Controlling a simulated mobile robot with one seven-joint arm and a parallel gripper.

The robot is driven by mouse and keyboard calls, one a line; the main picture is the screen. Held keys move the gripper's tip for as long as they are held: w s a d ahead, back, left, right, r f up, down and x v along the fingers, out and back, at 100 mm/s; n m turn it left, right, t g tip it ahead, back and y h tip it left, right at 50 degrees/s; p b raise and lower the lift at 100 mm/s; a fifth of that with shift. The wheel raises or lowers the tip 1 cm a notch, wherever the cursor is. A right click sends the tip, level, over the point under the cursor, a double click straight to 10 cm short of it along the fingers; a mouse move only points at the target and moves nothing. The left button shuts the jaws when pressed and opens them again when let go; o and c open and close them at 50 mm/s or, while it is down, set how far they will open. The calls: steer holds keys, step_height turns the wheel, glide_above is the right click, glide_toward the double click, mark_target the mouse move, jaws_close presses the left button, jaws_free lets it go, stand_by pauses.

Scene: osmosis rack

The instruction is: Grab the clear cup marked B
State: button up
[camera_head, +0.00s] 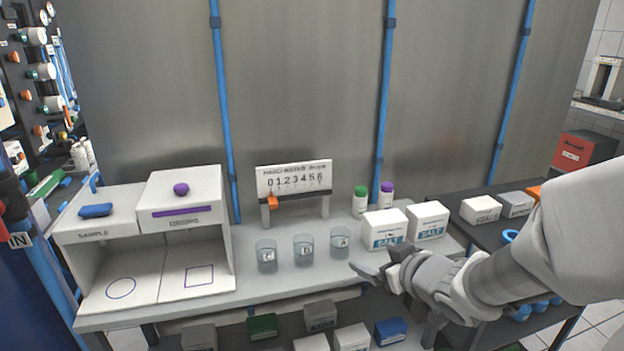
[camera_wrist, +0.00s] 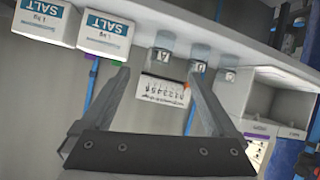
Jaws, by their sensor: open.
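Three clear cups stand in a row on the grey bench. The middle cup (camera_head: 303,250) has a small letter that looks like B. The left cup (camera_head: 267,256) reads C, and the right cup (camera_head: 340,243) reads A. In the wrist view, upside down, the middle cup (camera_wrist: 198,65) stands between cup A (camera_wrist: 166,54) and cup C (camera_wrist: 226,74). My gripper (camera_head: 366,273) is open and empty, in front and to the right of the cups. Its two fingers also show in the wrist view (camera_wrist: 158,74), apart from every cup.
Two white salt boxes (camera_head: 384,230) stand right of the cups, close to my gripper. A number rack (camera_head: 294,182) with an orange slider stands behind the cups. Two bottles (camera_head: 361,200) stand behind the salt boxes. A white sample station (camera_head: 200,255) stands left. Boxes lie on a lower shelf.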

mark_target(310, 247)
steer(key=w+a+f+y, duration=0.1)
steer(key=w+a, duration=0.1)
steer(key=a, duration=0.1)
steer(key=w+a+f+n+y+b, duration=0.1)
steer(key=w+a, duration=0.2)
steer(key=a, duration=0.1)
steer(key=w+a+f+y, duration=0.1)
steer(key=w+a+f, duration=0.1)
steer(key=a, duration=0.2)
steer(key=shift+w+a+g+y+b, duration=0.2)
steer(key=shift+w+g+y+b, duration=0.2)
steer(key=b+x, duration=0.1)
steer(key=x, duration=0.3)
steer(key=shift+a+f+b, duration=0.15)
steer(key=shift+a+b, duration=0.05)
steer(key=shift+b, duration=0.1)
steer(key=shift+w+a+f, duration=0.1)
steer(key=shift+w+a, duration=0.15)
steer(key=shift+w, duration=0.1)
steer(key=c, duration=1.4)
